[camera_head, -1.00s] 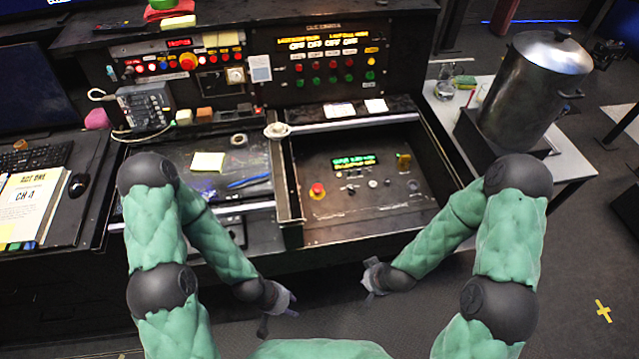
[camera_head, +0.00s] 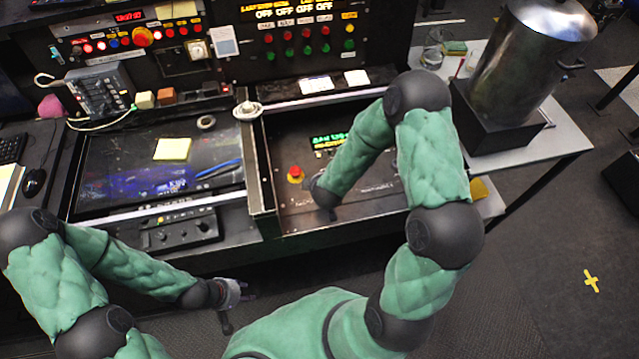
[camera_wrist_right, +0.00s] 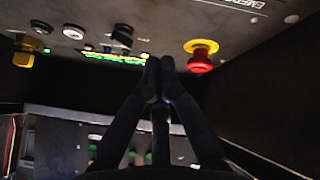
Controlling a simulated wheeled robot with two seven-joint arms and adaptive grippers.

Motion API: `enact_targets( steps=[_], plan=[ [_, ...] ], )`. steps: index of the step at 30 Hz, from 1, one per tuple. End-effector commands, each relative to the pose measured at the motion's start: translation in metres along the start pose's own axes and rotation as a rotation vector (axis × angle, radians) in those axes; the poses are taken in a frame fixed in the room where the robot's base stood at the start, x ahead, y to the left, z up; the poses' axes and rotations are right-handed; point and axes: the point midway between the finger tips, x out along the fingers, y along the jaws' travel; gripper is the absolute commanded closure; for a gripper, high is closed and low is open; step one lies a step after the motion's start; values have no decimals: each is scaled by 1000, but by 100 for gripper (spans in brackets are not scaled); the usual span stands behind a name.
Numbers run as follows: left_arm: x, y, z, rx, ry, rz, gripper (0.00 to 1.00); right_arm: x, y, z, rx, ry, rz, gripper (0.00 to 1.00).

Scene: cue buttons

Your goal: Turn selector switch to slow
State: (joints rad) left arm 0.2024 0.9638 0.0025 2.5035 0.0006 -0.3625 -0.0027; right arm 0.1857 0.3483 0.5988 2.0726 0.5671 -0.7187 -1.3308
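The control panel (camera_head: 290,215) with the red stop button (camera_head: 295,174) lies in the recess of the desk. In the right wrist view, black knobs (camera_wrist_right: 122,35) sit beside a lit green-yellow display (camera_wrist_right: 112,58); which one is the selector switch, and its setting, I cannot tell. My right gripper (camera_wrist_right: 160,66) is shut and empty, in front of the panel between the knobs and the red stop button (camera_wrist_right: 201,58). In the head view my right arm hides much of the panel. My left gripper (camera_head: 240,306) is open and empty, in front of the desk.
A raised side wall with a round white knob (camera_head: 247,111) borders the recess on the left. A metal pot (camera_head: 530,65) stands on the side table at right. A yellow note (camera_head: 173,149) lies on the left desk surface.

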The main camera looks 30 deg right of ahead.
Motion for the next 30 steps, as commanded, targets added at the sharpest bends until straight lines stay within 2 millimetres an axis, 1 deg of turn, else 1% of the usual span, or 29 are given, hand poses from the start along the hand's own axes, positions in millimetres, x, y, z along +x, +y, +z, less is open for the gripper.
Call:
enact_targets(
  steps=[1, 3, 9, 10, 12, 18, 23, 30],
  plan=[
    [7, -2, 0, 0, 0, 0, 60, 13, -2, 3, 1, -2, -1, 100],
    [11, -4, 0, 0, 0, 0, 60, 26, -2, 2, 2, -2, -1, 100],
    [23, -8, -1, 0, 0, 0, 60, 63, -2, 2, 3, -2, -1, 100],
    [24, -9, -1, 0, 0, 0, 60, 66, 2, 2, 4, -1, 1, 100],
    [26, -9, -1, 0, 0, 0, 60, 68, 14, 1, 5, 1, 3, 100],
    [30, -11, -1, 0, 0, 0, 60, 76, 30, 1, 3, 0, -1, 100],
    [31, -11, -1, 0, 0, 0, 60, 78, 35, 1, 2, -1, -1, 100],
    [30, -11, -1, 0, 1, 0, 60, 78, 35, 0, 1, -1, -1, 100]
  ],
)
